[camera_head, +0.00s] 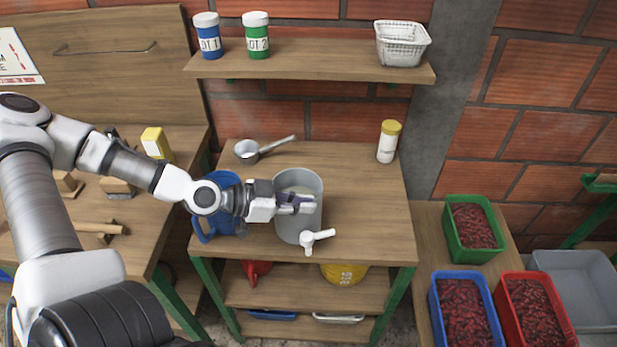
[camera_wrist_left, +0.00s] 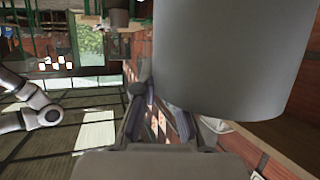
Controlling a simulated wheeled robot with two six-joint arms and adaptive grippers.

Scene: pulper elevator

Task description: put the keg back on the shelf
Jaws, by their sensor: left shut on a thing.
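The keg is a grey open-topped bucket (camera_head: 287,226) with a white tap (camera_head: 316,240) low on its front, at the middle of the wooden table. My left gripper (camera_head: 298,203) is shut on it, reaching across its front from the left. In the left wrist view the keg (camera_wrist_left: 230,60) fills the upper right, with the fingers (camera_wrist_left: 163,110) against it. I cannot tell whether its base touches the table. The wall shelf (camera_head: 320,62) is above and behind the table. My right gripper is not in view.
The shelf holds a blue jar (camera_head: 207,36), a green jar (camera_head: 256,36) and a white basket (camera_head: 402,44), with bare board between. A blue jug (camera_head: 222,183), a saucepan (camera_head: 248,150) and a yellow-capped bottle (camera_head: 388,141) stand on the table. Crates of red fruit stand at right.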

